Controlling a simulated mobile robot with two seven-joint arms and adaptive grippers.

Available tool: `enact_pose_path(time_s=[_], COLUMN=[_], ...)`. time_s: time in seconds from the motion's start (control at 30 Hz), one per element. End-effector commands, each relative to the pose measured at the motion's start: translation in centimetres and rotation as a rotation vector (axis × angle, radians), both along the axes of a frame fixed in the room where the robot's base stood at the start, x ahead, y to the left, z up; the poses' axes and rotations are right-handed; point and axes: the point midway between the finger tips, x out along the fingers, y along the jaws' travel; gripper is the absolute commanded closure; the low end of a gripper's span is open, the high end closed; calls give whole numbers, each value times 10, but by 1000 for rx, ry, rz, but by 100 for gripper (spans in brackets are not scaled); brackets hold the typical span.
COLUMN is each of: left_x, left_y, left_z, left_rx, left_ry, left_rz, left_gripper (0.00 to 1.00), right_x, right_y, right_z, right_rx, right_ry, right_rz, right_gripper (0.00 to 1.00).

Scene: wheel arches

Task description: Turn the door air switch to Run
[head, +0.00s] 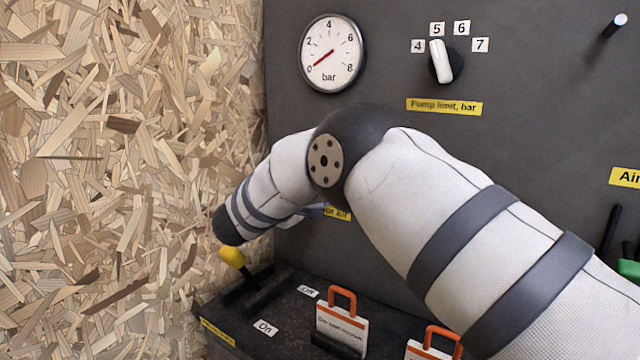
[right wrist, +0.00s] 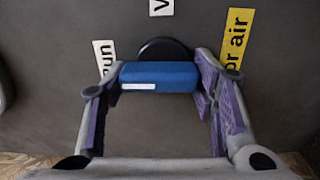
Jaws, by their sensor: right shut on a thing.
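The door air switch (right wrist: 160,76) is a blue bar knob on a black round base, seen in the right wrist view. A white mark lies on its left half, on the side of the white Run label (right wrist: 104,56). Another white label, cut off after "V", stands above the base. My right gripper (right wrist: 158,84) is shut on the knob, one finger at each end. In the head view my right arm hides the switch, and only a bit of the gripper (head: 312,210) shows beside the partly covered yellow label (head: 338,213). My left gripper is not in view.
A chipboard wall (head: 120,150) stands close at the left. Below the arm a dark ledge holds a yellow-knobbed lever (head: 232,256) and orange-handled tags (head: 340,325). A gauge (head: 332,54) and a white selector knob (head: 440,62) sit above on the grey panel.

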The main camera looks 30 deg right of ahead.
Motion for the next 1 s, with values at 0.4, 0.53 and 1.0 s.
enact_pose_path(time_s=[0.4,0.53,1.0], left_x=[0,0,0], left_y=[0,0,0], left_z=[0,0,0], left_rx=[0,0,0], left_ry=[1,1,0], left_rz=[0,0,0], left_gripper=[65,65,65], right_x=[-1,-1,0], right_y=[0,0,0], right_z=[-2,-2,-1], right_rx=[-13,-13,-13], right_ry=[37,37,34], right_rz=[-2,-2,-1], right_gripper=[75,75,27])
